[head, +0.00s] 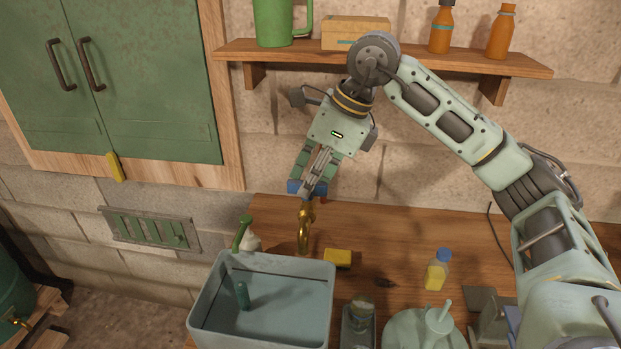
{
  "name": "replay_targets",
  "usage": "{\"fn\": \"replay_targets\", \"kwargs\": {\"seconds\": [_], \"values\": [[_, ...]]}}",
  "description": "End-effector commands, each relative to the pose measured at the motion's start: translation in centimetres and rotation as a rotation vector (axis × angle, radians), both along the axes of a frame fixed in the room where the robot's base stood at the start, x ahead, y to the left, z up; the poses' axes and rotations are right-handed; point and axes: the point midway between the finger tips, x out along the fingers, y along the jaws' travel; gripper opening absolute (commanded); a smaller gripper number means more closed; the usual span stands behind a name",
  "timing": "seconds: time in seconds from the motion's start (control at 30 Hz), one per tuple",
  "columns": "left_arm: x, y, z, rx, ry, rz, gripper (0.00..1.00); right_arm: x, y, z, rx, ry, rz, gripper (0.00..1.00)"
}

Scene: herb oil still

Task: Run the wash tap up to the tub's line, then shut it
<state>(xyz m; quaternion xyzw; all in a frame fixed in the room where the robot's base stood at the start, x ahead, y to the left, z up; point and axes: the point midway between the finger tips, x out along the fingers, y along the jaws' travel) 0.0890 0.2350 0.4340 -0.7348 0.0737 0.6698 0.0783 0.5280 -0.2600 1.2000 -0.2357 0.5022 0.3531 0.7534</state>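The brass wash tap (304,232) stands at the back of the wooden counter, behind the tub's back right corner. Its blue handle (293,187) is on top, partly covered by my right gripper (309,187). The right gripper points down with its fingers close together at the handle and looks shut on it. The grey-green tub (318,270) stands at the front left of the counter. A dark line runs along its inner wall, and a green upright piece (242,296) stands inside. I see no clear stream from the tap and cannot tell the water level. My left gripper is not in view.
A green-handled brush (242,232) is behind the tub. A yellow sponge (338,258) lies right of the tap. A blue-capped bottle (438,270) and a mortar-like vessel (437,322) stand further right. A shelf (420,60) hangs above, with a green cabinet (150,80) at left.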

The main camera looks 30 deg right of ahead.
Motion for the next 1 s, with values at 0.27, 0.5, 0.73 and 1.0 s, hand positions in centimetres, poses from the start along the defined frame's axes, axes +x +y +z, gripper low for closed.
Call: {"fn": "replay_targets", "kwargs": {"seconds": [0.27,0.5,0.73,1.0], "values": [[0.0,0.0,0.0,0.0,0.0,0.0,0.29,0.0,0.0,-0.1,-0.001,0.002,0.003,0.29],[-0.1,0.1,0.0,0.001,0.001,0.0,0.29,-0.4,-0.4,1.5,0.0,-0.002,0.003,0.29],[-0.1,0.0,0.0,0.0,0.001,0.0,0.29,-1.5,-1.9,6.0,0.001,-0.004,0.001,0.29],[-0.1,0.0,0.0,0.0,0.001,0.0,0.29,-2.7,-3.2,10.1,0.0,-0.001,0.002,0.29]]}}
